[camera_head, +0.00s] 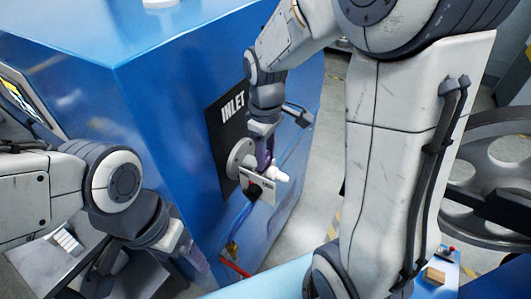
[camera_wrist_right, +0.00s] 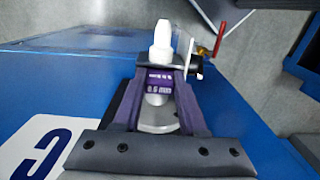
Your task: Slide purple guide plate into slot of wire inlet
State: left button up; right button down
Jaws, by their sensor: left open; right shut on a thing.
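The purple guide plate (camera_wrist_right: 158,84), marked "0.5 mm", is held between the fingers of my right gripper (camera_wrist_right: 160,92) in the right wrist view. In the head view my right gripper (camera_head: 264,158) reaches down at the wire inlet (camera_head: 240,160), a round grey flange with a pale bracket and a white nozzle (camera_head: 280,173). The nozzle also shows in the wrist view (camera_wrist_right: 163,40), just beyond the plate. The plate overlaps the bracket area; I cannot tell how deep it sits in the slot. My left gripper (camera_head: 193,262) is open, low at the left, apart from the inlet.
The inlet is on a black panel (camera_head: 226,115) marked INLET on the blue machine (camera_head: 160,110). A red handle (camera_wrist_right: 219,38) is beyond the bracket. A large grey wheel (camera_head: 495,180) stands at the right. Bare floor (camera_head: 318,190) lies right of the machine.

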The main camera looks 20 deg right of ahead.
jog(key=shift+c, duration=1.9)
grip_release()
notch_tip(320, 180, up, 10)
jog(key=b, duration=0.1)
jog(key=shift+r, duration=0.25)
jog(key=s+a+f+b, duration=0.1)
jog(key=s+a+f, duration=0.4)
jog(key=s, duration=0.4)
jog(key=s+a+f+y, duration=0.1)
jog(key=s+a+f, duration=0.5)
jog(key=s+a, duration=0.2)
jog(key=shift+s+f+b, duration=0.3)
jog(key=shift+s+b, duration=0.05)
jog(key=shift+b, duration=0.05)
